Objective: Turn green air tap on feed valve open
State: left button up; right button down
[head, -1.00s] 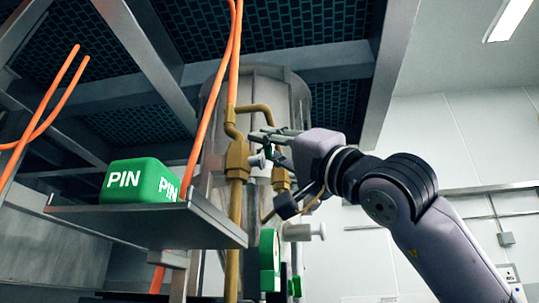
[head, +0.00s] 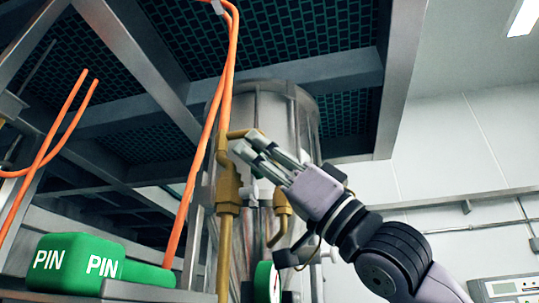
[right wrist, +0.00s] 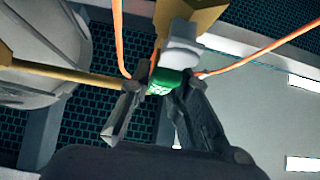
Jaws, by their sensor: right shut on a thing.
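The green air tap (right wrist: 165,82) shows in the right wrist view between my right gripper's fingers (right wrist: 160,88). It sits below a pale grey stem (right wrist: 181,52) on a brass fitting (right wrist: 185,15). My right gripper is shut on the tap. In the head view the right gripper (head: 250,152) points up and left beside the brass feed pipe fitting (head: 228,188); its fingers hide the tap there. My left gripper is not in view.
A green PIN block (head: 65,262) lies at the lower left. Orange hoses (head: 200,150) hang left of the brass pipe. A large metal vessel (head: 290,115) stands behind. A round gauge (head: 265,282) is below the gripper. Open space lies right.

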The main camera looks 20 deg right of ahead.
jog(key=shift+a+f, duration=0.15)
jog(key=shift+f, duration=0.05)
jog(key=c, duration=1.5)
grip_release()
jog(key=shift+r, duration=0.1)
jog(key=v, duration=1.2)
